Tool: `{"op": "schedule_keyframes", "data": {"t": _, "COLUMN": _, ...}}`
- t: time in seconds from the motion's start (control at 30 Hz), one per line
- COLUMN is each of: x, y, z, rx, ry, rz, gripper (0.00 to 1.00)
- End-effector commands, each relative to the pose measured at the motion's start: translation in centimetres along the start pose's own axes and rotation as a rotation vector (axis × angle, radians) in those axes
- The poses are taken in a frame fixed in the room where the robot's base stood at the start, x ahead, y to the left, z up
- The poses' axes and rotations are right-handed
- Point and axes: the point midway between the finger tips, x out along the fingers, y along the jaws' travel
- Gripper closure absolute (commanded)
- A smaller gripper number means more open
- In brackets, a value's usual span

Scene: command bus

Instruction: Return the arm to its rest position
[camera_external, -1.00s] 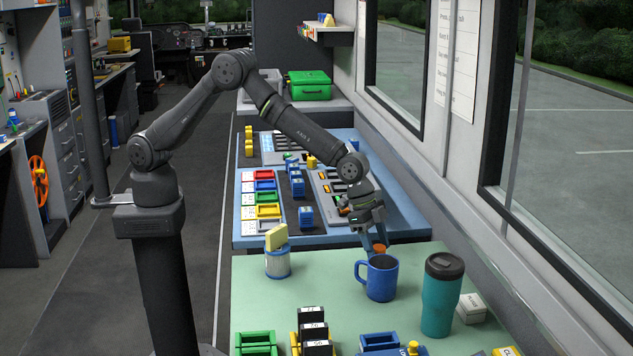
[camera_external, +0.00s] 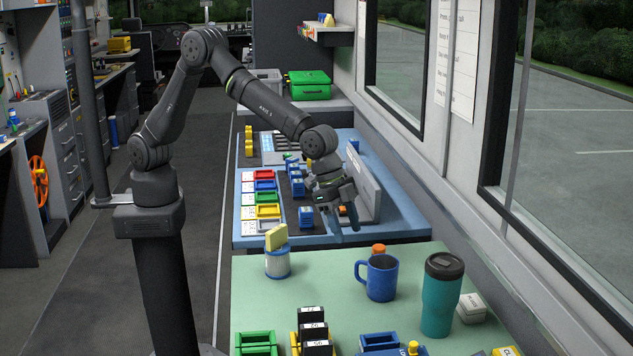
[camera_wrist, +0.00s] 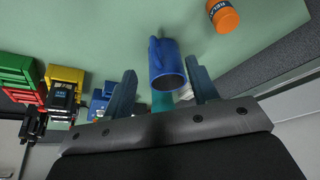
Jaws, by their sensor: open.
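My gripper (camera_external: 343,217) is open and empty, raised above the edge of the blue console beyond the green table. In the wrist view its two fingers (camera_wrist: 162,92) stand apart. The blue mug (camera_wrist: 166,64) shows between them there but is farther off. In the external view the blue mug (camera_external: 381,279) stands upright on the green table, apart from the gripper.
A teal tumbler (camera_external: 441,296) and a white box (camera_external: 471,308) stand right of the mug. A can with a yellow sponge (camera_external: 278,260) stands left. Coloured bins (camera_external: 256,343) line the front of the green table (camera_external: 330,290). The window wall rises at right.

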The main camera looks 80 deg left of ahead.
Motion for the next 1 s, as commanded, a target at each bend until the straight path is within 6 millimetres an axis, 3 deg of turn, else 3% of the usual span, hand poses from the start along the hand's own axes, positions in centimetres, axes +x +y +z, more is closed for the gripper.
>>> {"op": "schedule_keyframes", "data": {"t": 0.5, "x": 2.8, "y": 5.7, "z": -6.4, "rx": 0.083, "ry": 0.001, "rz": 0.036, "gripper": 0.46}}
{"op": "schedule_keyframes", "data": {"t": 1.0, "x": 5.5, "y": 11.8, "z": -11.0, "rx": 0.168, "ry": 0.001, "rz": 0.071, "gripper": 0.46}}
